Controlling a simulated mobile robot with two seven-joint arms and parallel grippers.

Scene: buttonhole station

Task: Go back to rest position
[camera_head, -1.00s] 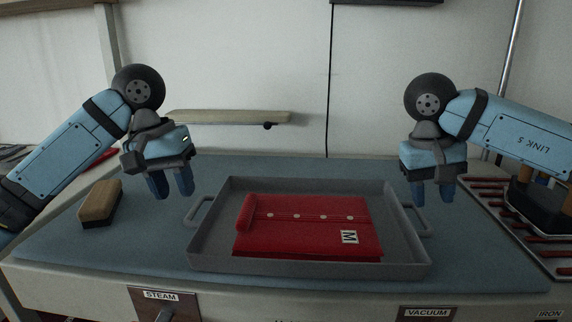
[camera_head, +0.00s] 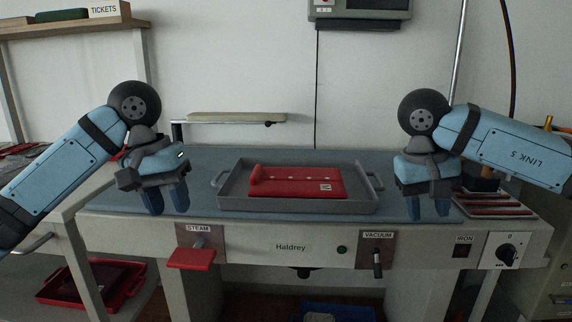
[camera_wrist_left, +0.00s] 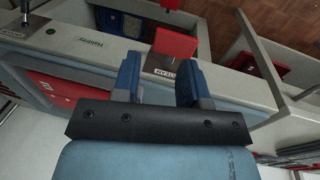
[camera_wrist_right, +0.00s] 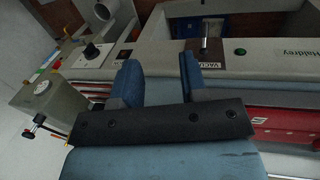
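My left gripper (camera_head: 167,199) hangs in the air at the left of the table in the head view. Its two blue fingers are apart and empty, as the left wrist view (camera_wrist_left: 158,80) also shows. My right gripper (camera_head: 428,208) hangs at the right, and its fingers are apart with nothing between them in the right wrist view (camera_wrist_right: 162,80). A folded red garment (camera_head: 290,181) with a white size label lies in the grey tray (camera_head: 230,203) on the blue table top. Neither gripper touches the tray.
The table front (camera_head: 320,252) carries a red steam pedal (camera_head: 191,258), a vacuum lever (camera_head: 378,262) and an iron knob (camera_head: 506,252). A rack with red bars (camera_head: 495,205) is at the right. A red crate (camera_head: 125,300) stands low at left, a blue one (camera_head: 335,312) under the table.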

